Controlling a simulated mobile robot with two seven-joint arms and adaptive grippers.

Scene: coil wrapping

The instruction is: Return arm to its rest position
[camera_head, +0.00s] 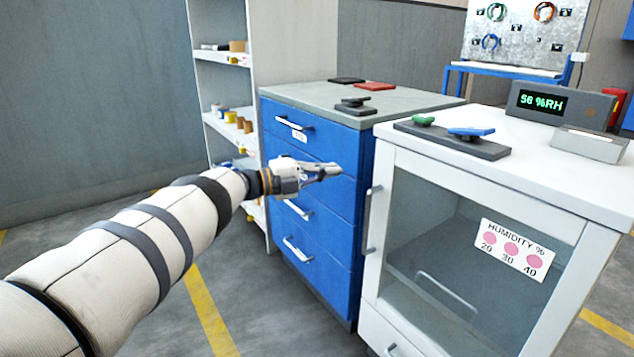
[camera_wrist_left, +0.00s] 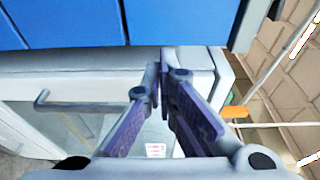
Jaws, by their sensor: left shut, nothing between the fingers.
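My left arm (camera_head: 130,245) comes in from the left, in a white sleeve with grey bands. My left gripper (camera_head: 335,171) is shut and empty in the air, in front of the blue drawer cabinet (camera_head: 345,220) and left of the white humidity cabinet (camera_head: 605,255). In the left wrist view the two fingers (camera_wrist_left: 163,75) meet at their tips with nothing between them, over the white cabinet's edge and near its door handle (camera_wrist_left: 75,105). My right gripper is in neither view.
The white cabinet's top holds a dark tray (camera_head: 480,147) with green and blue handled pieces, and a display (camera_head: 560,103) reading 56 %RH. A shelf (camera_head: 225,57) with small spools stands behind. A pegboard (camera_head: 520,35) hangs at the back.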

